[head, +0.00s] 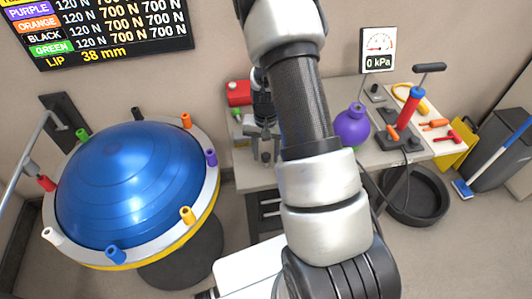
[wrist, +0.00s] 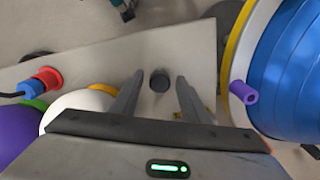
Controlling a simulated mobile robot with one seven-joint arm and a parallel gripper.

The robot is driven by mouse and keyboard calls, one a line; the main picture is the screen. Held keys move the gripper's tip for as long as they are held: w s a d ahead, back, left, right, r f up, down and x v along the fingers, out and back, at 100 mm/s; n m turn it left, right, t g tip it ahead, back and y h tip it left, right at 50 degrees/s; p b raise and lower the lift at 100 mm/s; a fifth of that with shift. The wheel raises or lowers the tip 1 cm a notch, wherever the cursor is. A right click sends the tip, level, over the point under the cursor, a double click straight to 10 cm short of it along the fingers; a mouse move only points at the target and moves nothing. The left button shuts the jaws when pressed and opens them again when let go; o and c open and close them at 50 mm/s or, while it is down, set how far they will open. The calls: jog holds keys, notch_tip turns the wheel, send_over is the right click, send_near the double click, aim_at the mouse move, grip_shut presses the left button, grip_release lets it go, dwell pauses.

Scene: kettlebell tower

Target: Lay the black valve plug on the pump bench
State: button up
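A short black round piece, apparently the black valve plug (wrist: 159,80), stands on the pale bench top between my fingers in the wrist view. It also shows as a small dark piece (head: 265,157) near the left front of the pump bench (head: 254,179) in the head view. My gripper (wrist: 160,75) is open, with a clear gap on each side of the piece. In the head view my gripper (head: 264,139) is low over the bench, partly behind my arm. Another dark peg (head: 137,113) is on the back rim of the blue dome.
The blue dome (head: 130,180) has coloured pegs around its rim, left of the bench. A black tub (head: 416,195) is on the floor.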

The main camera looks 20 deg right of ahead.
notch_tip(320, 180, up, 12)
jog(key=p, duration=0.1)
notch_tip(320, 180, up, 8)
jog(key=n+t, duration=0.1)
send_over(266, 156)
jog(key=s+a, duration=0.1)
jog(key=a, duration=0.2)
jog(key=s+a+r+n+t, duration=0.2)
jog(key=s+a+r, duration=0.1)
jog(key=s+r, duration=0.5)
jog(key=s+a+r+n+t, duration=0.2)
jog(key=s+a+r+n, duration=0.1)
jog(key=s+r, duration=0.6)
jog(key=shift+s+a+t, duration=0.35)
jog(key=shift+s+t, duration=0.05)
jog(key=shift+s, duration=0.6)
notch_tip(266, 156, up, 8)
jog(key=p, duration=0.7)
